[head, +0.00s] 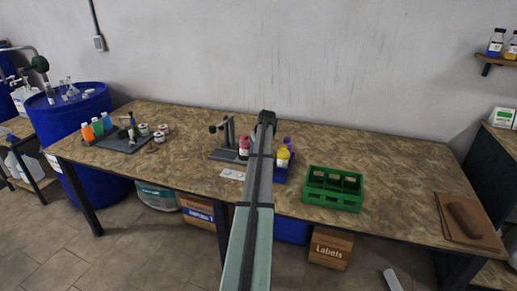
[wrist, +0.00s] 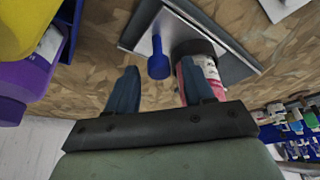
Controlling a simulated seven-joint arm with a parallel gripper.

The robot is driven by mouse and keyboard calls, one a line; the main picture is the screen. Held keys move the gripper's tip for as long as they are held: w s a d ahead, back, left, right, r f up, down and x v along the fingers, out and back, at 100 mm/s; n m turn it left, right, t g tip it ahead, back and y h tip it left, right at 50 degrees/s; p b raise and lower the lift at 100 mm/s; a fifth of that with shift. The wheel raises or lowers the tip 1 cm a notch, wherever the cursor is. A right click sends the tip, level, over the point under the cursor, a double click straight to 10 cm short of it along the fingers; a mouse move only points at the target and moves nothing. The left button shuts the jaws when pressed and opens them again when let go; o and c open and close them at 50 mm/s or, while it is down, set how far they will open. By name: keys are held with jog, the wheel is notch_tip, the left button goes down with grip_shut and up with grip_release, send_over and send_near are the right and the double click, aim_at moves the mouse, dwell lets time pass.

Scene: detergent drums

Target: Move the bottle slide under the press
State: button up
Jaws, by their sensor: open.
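The press (head: 228,138) stands on the table left of my arm in the head view, on a dark grey base. A pinkish-red bottle (head: 244,147) with a dark cap stands at its right side. In the wrist view the bottle (wrist: 212,70) is by the grey press base (wrist: 232,62), partly behind my right finger. A blue knob (wrist: 158,58) shows beside the bottle with a pale metal piece, seemingly the bottle slide (wrist: 148,40). My gripper (wrist: 157,78) is open, its dark blue fingers to either side of the knob in the picture; contact is unclear.
A blue crate (head: 281,177) with yellow and purple bottles stands just right of my arm. A green crate (head: 333,188) is farther right. A white card (head: 232,174) lies in front of the press. A tray of bottles and jars (head: 118,140) is at left.

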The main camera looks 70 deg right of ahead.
grip_shut()
dwell(0.4)
jog(key=shift+w, duration=0.1)
